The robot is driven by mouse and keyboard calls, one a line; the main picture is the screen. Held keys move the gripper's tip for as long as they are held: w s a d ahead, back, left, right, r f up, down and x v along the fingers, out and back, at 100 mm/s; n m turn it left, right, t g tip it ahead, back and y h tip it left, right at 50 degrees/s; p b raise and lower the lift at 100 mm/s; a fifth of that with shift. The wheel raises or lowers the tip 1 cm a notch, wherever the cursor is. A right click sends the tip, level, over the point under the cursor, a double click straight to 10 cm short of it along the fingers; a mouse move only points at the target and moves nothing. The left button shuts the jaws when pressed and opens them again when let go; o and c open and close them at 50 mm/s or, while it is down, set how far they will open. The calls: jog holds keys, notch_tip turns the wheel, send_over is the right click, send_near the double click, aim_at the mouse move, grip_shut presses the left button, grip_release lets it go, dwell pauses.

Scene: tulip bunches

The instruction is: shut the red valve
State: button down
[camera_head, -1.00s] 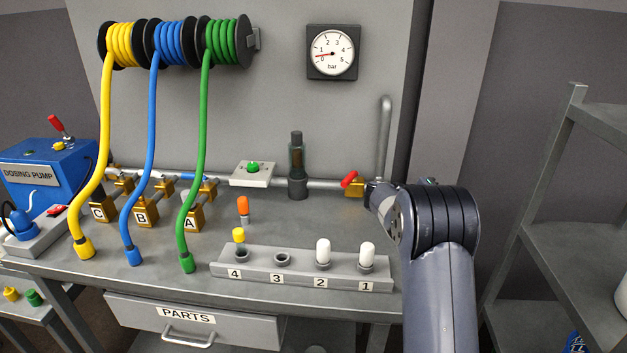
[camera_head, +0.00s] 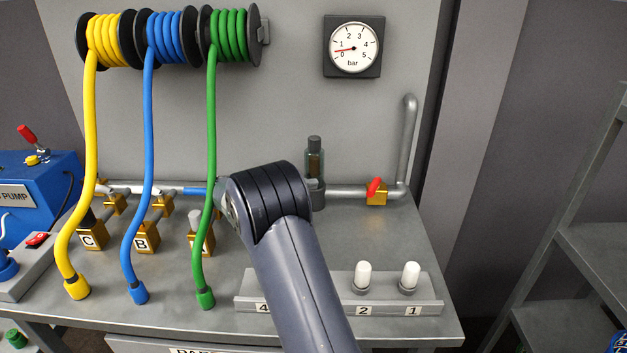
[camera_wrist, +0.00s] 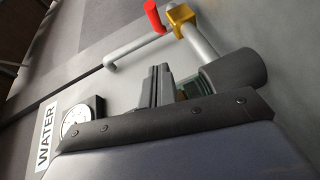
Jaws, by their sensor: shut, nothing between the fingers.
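The red valve has a red lever (camera_head: 374,186) on a brass body (camera_head: 378,197). It sits at the right of the pipe along the back of the bench, before the pipe bends upward. In the wrist view the red lever (camera_wrist: 154,17) is at the top beside its brass body. My gripper (camera_wrist: 160,84) is shut and empty in the wrist view, apart from the lever. In the head view my forearm hides my gripper, left of the valve. I cannot tell the lever's exact angle to the pipe.
A dark green-glass cylinder (camera_head: 315,165) stands on the pipe left of the valve. The pressure gauge (camera_head: 353,47) reads low, between 0 and 1. A grey socket rack (camera_head: 425,308) with white plugs is in front. Yellow, blue and green hoses hang at left.

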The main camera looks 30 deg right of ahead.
aim_at(368, 193)
jog(key=s+d+f+p, duration=0.1)
jog(key=s+d, duration=0.1)
jog(key=d, duration=0.4)
jog(key=s+d+f+p, duration=0.1)
jog(key=s+d, duration=0.1)
jog(key=d, duration=0.4)
jog(key=shift+s, duration=0.35)
jog(key=s+n+t+b, duration=0.1)
jog(key=t+b, duration=0.1)
jog(key=b, duration=0.2)
jog(key=s+d+n+t+b, duration=0.1)
jog(key=s+n+t+b, duration=0.1)
jog(key=b, duration=0.2)
jog(key=shift+s+d+f+b, duration=0.15)
jog(key=shift+d+f+b, duration=0.05)
jog(key=shift+b, duration=0.2)
jog(key=shift+s+d+r, duration=0.1)
